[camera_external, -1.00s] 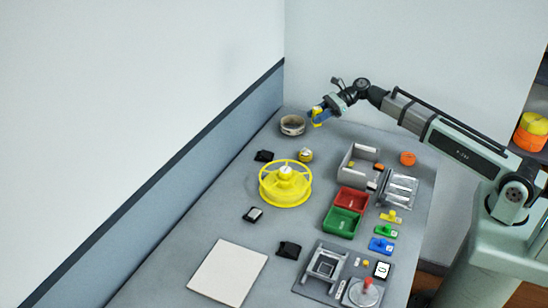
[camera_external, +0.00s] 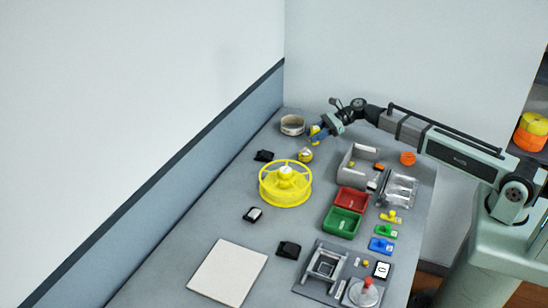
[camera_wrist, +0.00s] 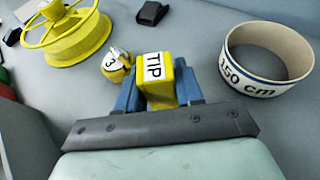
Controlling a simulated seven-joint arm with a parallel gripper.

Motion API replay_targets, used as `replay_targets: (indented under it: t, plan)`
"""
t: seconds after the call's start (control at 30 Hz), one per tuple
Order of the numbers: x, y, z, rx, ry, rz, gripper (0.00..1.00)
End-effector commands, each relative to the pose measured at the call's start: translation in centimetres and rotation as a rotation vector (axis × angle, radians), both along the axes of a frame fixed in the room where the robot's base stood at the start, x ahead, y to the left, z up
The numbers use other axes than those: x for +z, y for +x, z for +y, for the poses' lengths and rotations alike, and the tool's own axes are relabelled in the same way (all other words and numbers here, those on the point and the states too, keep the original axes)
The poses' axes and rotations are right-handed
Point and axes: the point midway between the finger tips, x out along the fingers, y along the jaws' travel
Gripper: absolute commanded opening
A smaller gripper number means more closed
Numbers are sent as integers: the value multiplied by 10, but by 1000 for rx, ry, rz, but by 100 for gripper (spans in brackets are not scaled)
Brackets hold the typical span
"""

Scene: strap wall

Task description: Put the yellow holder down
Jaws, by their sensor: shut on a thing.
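The yellow holder (camera_wrist: 158,91) is a small yellow block with a white label reading TIP. It sits between the two blue fingers of my gripper (camera_wrist: 156,84), which is shut on it. In the external view my gripper (camera_external: 317,133) is low at the far end of the table, with the yellow holder (camera_external: 314,130) showing at its fingers. I cannot tell whether the holder touches the table.
A small yellow piece marked 3 (camera_wrist: 116,66) is close to the left of the holder. A white ring marked 150 cm (camera_wrist: 268,62) stands to the right. A yellow spool (camera_external: 285,190) lies nearer the camera. A grey bin (camera_external: 351,178) is to the right.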

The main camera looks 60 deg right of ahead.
Motion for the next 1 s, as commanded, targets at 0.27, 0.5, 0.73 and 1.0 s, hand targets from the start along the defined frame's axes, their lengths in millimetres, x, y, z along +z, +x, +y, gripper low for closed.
replay_targets:
  t: [0.27,0.5,0.73,1.0]
  plan:
    - [-12,0,0,-1,-1,-1,2]
    - [-14,0,0,0,0,0,2]
    - [-14,0,0,0,-1,-1,55]
    - [-14,0,0,0,-1,-1,62]
